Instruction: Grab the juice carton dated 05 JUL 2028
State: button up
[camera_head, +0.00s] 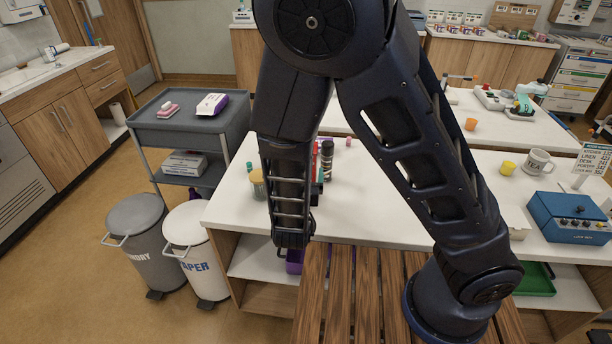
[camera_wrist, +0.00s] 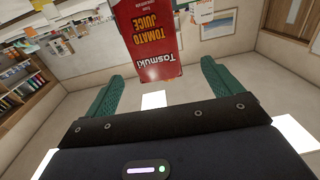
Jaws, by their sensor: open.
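A red carton (camera_wrist: 150,38) with the words "Tasmuki Tomato Juice" shows in the wrist view, its print upside down. It is ahead of my gripper (camera_wrist: 162,72), between the lines of the two green fingers. The fingers are spread wide, with a clear gap on each side of the carton and nothing gripped. No date can be read on the visible face. In the head view my forearm covers most of the area in front of it. A narrow strip of red (camera_head: 318,165) shows behind the forearm; I cannot tell if it is the carton.
On the white table, a jar (camera_head: 257,184) stands left of my forearm and a dark bottle (camera_head: 327,160) right of it. Two bins and a grey cart (camera_head: 190,128) are at the left.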

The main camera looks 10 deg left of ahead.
notch_tip(320, 180, up, 16)
jog(key=w+a+f+m+g+y, duration=0.2)
jog(key=a+m+g+y, duration=0.2)
jog(key=a+g, duration=0.3)
jog(key=w+a+f+m+g+y, duration=0.1)
jog(key=w+a+m+g+y, duration=0.15)
jog(key=a+g, duration=0.45)
jog(key=w+d+r+m+g+h, duration=0.1)
jog(key=w+d+m+g+h, duration=0.1)
jog(key=d+m+h, duration=0.35)
jog(key=w+d+r+m+g+h, duration=0.25)
jog(key=d+m, duration=0.35)
jog(key=d, duration=0.3)
jog(key=shift+t+y, duration=0.25)
notch_tip(320, 180, down, 11)
jog(key=shift+w+d+f, duration=0.1)
jog(key=shift+w+f, duration=0.05)
jog(key=shift+f, duration=0.05)
jog(key=shift+a+f, duration=0.15)
jog(key=shift+f, duration=1.15)
jog(key=shift+a+f, duration=0.1)
jog(key=shift+f, duration=1.2)
